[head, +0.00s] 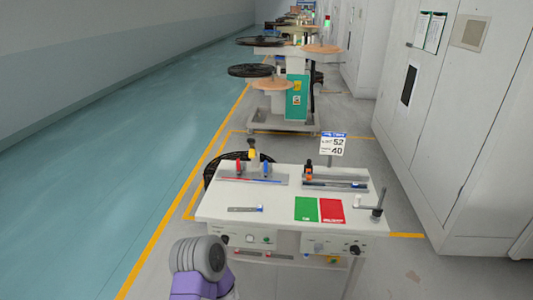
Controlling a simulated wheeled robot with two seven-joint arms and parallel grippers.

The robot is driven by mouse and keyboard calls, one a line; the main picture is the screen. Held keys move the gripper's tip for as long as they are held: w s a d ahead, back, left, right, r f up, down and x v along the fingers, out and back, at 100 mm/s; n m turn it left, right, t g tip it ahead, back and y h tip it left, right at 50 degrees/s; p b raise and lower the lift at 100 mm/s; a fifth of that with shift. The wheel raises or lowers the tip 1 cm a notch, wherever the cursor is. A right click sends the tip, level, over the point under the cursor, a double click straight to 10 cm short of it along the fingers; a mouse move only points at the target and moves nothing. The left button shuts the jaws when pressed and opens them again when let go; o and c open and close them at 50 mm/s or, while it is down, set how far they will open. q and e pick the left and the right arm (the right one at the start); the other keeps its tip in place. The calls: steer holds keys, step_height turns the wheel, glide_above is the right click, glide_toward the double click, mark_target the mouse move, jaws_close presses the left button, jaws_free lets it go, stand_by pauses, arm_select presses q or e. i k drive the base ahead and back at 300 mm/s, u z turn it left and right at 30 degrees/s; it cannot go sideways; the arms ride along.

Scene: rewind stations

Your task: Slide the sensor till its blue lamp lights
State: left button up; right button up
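A small black block with an orange part, which looks like the sensor (308,171), stands at the left end of a dark rail (345,184) on the right rear of the white worktable (285,196). It is too small to tell whether any lamp on it is lit. A grey and purple part of my arm shows at the bottom left, in front of the table. No fingers of either gripper are in view.
A second fixture (252,176) with red, blue and yellow parts stands at the left rear. Green (306,209) and red (332,210) cards lie in front of the rail. A post (378,205) stands at the right edge. A sign (333,144) rises behind. Grey cabinets line the right.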

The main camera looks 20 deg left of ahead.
mark_target(308, 168)
steer(key=u, duration=0.45)
steer(key=i, duration=0.9)
steer(key=z, duration=0.05)
